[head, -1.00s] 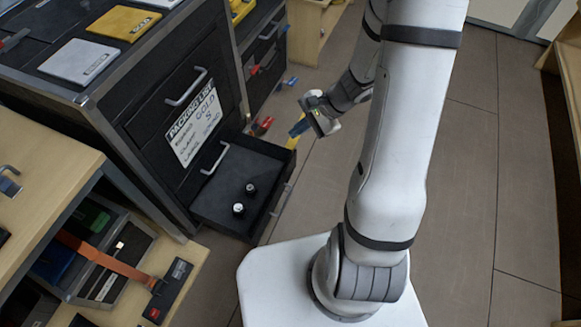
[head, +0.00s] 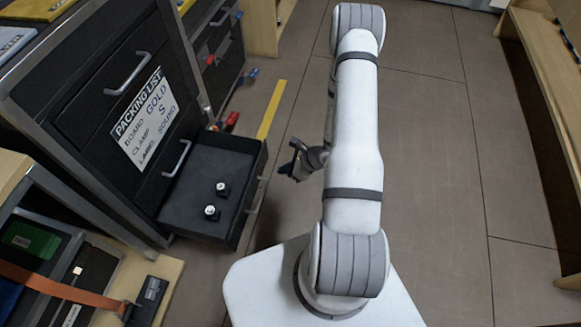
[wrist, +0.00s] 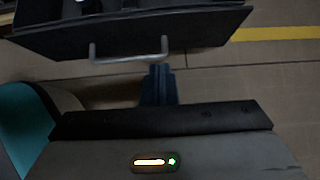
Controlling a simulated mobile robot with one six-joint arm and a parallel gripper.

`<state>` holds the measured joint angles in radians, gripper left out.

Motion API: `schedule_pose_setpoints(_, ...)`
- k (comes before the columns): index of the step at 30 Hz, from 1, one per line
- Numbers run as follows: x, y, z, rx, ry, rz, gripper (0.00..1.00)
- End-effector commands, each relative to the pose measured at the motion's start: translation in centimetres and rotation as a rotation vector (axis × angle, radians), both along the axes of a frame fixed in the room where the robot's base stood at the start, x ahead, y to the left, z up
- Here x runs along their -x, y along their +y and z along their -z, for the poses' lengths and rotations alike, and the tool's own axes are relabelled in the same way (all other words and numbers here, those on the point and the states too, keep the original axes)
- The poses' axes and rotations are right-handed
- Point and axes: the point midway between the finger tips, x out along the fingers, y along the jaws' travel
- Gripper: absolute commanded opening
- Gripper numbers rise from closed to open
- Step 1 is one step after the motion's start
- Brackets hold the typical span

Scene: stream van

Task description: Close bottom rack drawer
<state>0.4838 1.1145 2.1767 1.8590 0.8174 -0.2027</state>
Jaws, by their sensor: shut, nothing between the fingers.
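The black bottom rack drawer (head: 190,205) is pulled out from the rack (head: 108,130), with two small dark pieces with light tops (head: 216,198) inside. Its metal handle (head: 258,192) is on the front panel and also shows in the wrist view (wrist: 128,57). My gripper (head: 296,163) is to the right of the drawer front in the head view. In the wrist view its fingers (wrist: 158,76) are together and empty, pointing at the drawer front (wrist: 200,38) just below the handle's right end. I cannot tell whether they touch it.
A packing list (head: 146,118) is on the rack front; the drawers above look shut. A wooden shelf (head: 150,275) with an orange strap (head: 60,288) stands at lower left. A yellow floor stripe (head: 271,110) lies beyond the drawer. The floor (head: 430,150) on the right is clear.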

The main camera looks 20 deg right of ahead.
Motion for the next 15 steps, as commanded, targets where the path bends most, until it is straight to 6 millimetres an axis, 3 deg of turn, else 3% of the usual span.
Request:
schedule_pose_setpoints(1,-0.5,0.8,1.3,0.0,0.001,-0.005,0.0)
schedule_pose_setpoints(8,-2.5,3.6,4.6,0.0,0.0,-0.004,0.0)
schedule_pose_setpoints(15,-4.4,6.0,4.1,0.0,-0.002,-0.004,0.0)
